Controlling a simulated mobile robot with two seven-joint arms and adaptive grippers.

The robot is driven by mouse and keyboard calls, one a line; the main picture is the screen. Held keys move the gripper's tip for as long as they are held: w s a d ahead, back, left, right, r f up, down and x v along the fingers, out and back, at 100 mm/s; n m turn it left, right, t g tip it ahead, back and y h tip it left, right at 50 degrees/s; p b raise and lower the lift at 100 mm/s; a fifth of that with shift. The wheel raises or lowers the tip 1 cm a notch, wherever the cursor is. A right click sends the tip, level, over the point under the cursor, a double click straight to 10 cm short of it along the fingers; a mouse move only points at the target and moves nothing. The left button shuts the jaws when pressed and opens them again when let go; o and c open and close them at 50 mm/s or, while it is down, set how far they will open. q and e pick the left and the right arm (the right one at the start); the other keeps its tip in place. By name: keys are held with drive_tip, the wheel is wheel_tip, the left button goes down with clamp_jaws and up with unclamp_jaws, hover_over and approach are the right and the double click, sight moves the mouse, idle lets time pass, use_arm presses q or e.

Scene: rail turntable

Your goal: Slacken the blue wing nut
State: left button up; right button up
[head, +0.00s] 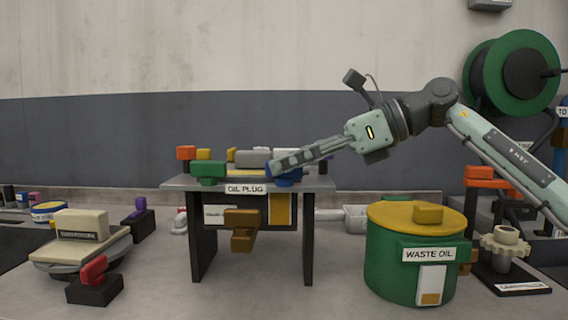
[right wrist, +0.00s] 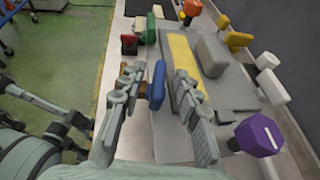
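The blue wing nut (head: 270,170) sits at the right front of the raised grey stand (head: 178,182), which carries an "OIL PLUG" label. In the head view my right gripper (head: 275,164) reaches in from the right, and its fingers partly hide the nut. In the right wrist view the blue wing nut (right wrist: 157,86) stands upright between the two fingers of my right gripper (right wrist: 160,78). It is close to the left finger, and a gap shows toward the right finger. The fingers are open. I cannot tell whether the left finger touches it. My left gripper is not in view.
A green handle (head: 208,169) and an orange one (head: 186,153) stand at the stand's left. A purple knob (right wrist: 258,137) is near my right finger. A green waste oil can (head: 380,265) stands right of the stand. A scale-like device (head: 80,230) is at left.

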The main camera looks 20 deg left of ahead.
drive_tip(key=s+v, duration=0.1)
drive_tip(key=v, duration=0.9)
drive_tip(key=shift+w+d, duration=0.3)
drive_tip(key=shift+w, duration=0.2)
drive_tip(key=shift+r, duration=0.1)
